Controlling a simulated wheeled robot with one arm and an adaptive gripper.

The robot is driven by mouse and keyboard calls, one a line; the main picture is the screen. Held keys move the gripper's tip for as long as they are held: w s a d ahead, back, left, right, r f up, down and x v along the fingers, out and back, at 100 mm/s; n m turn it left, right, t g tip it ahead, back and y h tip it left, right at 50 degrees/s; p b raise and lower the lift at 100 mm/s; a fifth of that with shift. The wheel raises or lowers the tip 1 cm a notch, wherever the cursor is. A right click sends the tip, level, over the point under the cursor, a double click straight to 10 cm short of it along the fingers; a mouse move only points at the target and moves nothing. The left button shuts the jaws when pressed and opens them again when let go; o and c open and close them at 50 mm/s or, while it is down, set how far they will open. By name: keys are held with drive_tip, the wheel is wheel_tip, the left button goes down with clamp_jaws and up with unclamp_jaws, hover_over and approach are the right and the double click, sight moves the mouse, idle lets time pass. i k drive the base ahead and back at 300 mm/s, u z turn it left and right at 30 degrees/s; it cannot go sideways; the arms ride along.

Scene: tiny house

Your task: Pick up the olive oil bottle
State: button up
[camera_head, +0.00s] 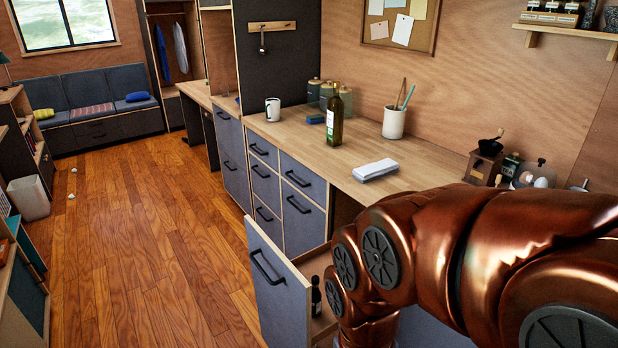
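The olive oil bottle (335,118) stands upright on the wooden counter (305,142). It is dark green glass with a pale label low on its body. My copper-coloured arm reaches in from the right and bends down in front of the counter at the lower middle. My gripper is not visible; the arm's lower end runs out of the bottom of the picture, near an open drawer (272,280). The bottle stands apart from my arm, farther back and higher up.
A folded white cloth (376,170), a white utensil crock (394,122), a white mug (273,109) and several canisters are near the bottle. A small dark bottle (316,297) stands in the open drawer. A coffee grinder (484,164) is at right.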

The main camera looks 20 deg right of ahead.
sight(335, 106)
drive_tip(key=u, duration=0.4)
drive_tip(key=k, duration=0.5)
drive_tip(key=u, duration=0.7)
drive_tip(key=i, duration=2.55)
drive_tip(key=z, duration=0.55)
drive_tip(key=i, duration=1.7)
drive_tip(key=z, duration=1.8)
drive_tip(key=i, duration=0.9)
drive_tip(key=z, duration=0.95)
